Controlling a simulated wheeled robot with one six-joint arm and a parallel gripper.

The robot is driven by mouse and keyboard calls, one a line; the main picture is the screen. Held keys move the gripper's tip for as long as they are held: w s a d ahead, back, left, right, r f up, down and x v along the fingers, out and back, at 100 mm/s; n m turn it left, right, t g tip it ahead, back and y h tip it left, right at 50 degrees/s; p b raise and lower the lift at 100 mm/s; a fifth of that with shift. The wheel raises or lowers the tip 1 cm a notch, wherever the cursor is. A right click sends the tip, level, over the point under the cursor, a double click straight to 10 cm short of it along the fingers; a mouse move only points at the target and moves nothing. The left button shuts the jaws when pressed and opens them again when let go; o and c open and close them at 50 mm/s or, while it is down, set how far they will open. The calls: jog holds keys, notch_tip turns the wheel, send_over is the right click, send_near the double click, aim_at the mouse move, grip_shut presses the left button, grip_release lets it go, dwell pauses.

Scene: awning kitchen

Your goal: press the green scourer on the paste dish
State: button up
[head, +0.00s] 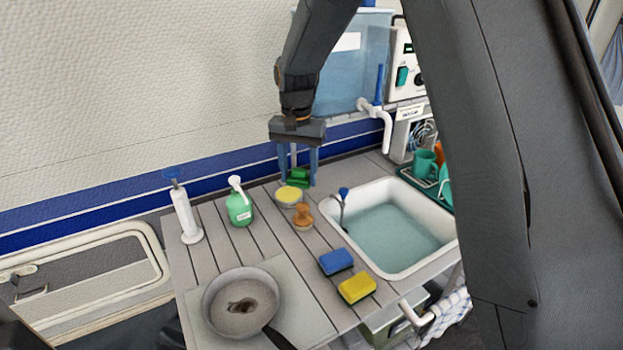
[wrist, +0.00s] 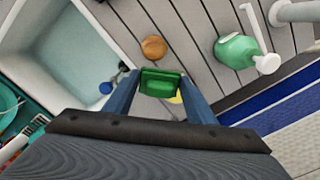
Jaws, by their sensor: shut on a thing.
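The green scourer (head: 298,177) is between the blue fingers of my gripper (head: 299,182), which is shut on it. The scourer also shows in the wrist view (wrist: 161,82), with a finger on each side. The paste dish (head: 289,196) is a small round dish with yellow paste on the slatted counter. In the head view the scourer is just behind the dish. In the wrist view the scourer hides most of the dish, and only a bit of yellow (wrist: 177,98) shows beside it. I cannot tell whether the scourer touches the dish.
A brown wooden-knobbed thing (head: 302,216) stands close in front of the dish. A green pump bottle (head: 239,205) is left, the sink (head: 391,243) right. Blue sponge (head: 336,261), yellow sponge (head: 357,288) and pan (head: 241,304) lie nearer. A white pump (head: 186,217) stands far left.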

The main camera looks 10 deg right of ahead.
aim_at(286, 195)
jog(key=w+a+f+m+p, duration=0.25)
jog(key=w+m+p, duration=0.25)
jog(key=w+m, duration=0.3)
jog(key=shift+a+f+b, duration=0.25)
jog(key=shift+f+b, duration=0.45)
jog(key=shift+f, duration=0.7)
jog(key=shift+a+f+b, duration=0.2)
jog(key=shift+f+b, duration=0.5)
jog(key=shift+f, duration=0.65)
jog(key=shift+s+f, duration=0.1)
jog(key=shift+f, duration=0.45)
notch_tip(286, 195, up, 7)
jog(key=p, duration=0.2)
dwell(0.8)
dwell(0.4)
